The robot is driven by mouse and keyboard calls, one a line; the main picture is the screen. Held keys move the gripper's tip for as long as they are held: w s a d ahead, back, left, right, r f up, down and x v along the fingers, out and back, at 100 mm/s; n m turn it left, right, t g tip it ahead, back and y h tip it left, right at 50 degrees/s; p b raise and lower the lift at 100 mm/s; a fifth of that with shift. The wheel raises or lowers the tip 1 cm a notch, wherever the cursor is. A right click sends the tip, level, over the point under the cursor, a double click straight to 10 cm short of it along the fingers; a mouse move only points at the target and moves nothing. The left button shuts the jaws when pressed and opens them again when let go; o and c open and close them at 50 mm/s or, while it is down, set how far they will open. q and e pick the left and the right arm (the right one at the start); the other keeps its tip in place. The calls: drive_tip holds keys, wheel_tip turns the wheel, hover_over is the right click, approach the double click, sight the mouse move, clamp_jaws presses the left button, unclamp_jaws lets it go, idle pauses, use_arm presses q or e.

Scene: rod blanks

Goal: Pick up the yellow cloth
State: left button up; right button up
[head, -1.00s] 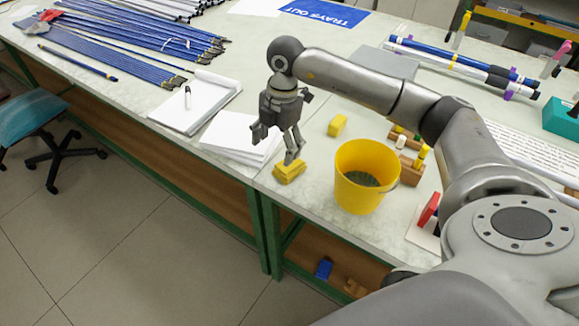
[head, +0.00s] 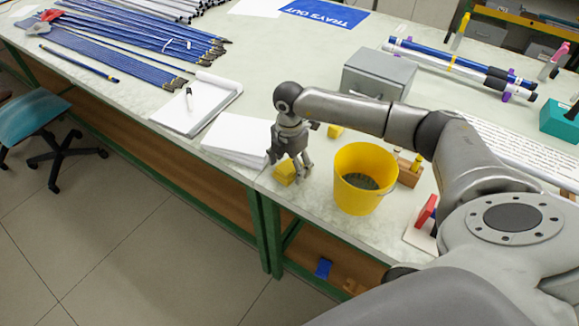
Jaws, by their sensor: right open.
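The yellow cloth (head: 285,173) appears as a small folded yellow bundle on the table near its front edge, left of the yellow bucket. My right gripper (head: 287,168) points down over it, open, with its fingers spread around or just above the cloth. The fingers hide part of the cloth, and I cannot tell whether they touch it. My left gripper is not in view.
A yellow bucket (head: 364,200) stands close to the right of the gripper. A small yellow block (head: 335,131) lies behind. White paper sheets (head: 236,136) and a notepad (head: 200,105) lie left. A grey box (head: 378,75) stands behind my forearm.

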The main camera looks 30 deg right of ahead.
sight(290, 165)
drive_tip(key=shift+f, duration=0.2)
drive_tip(key=c, duration=1.1)
wheel_tip(290, 165, up, 10)
drive_tip(key=shift+r+b, duration=0.1)
drive_tip(key=shift+b, duration=0.65)
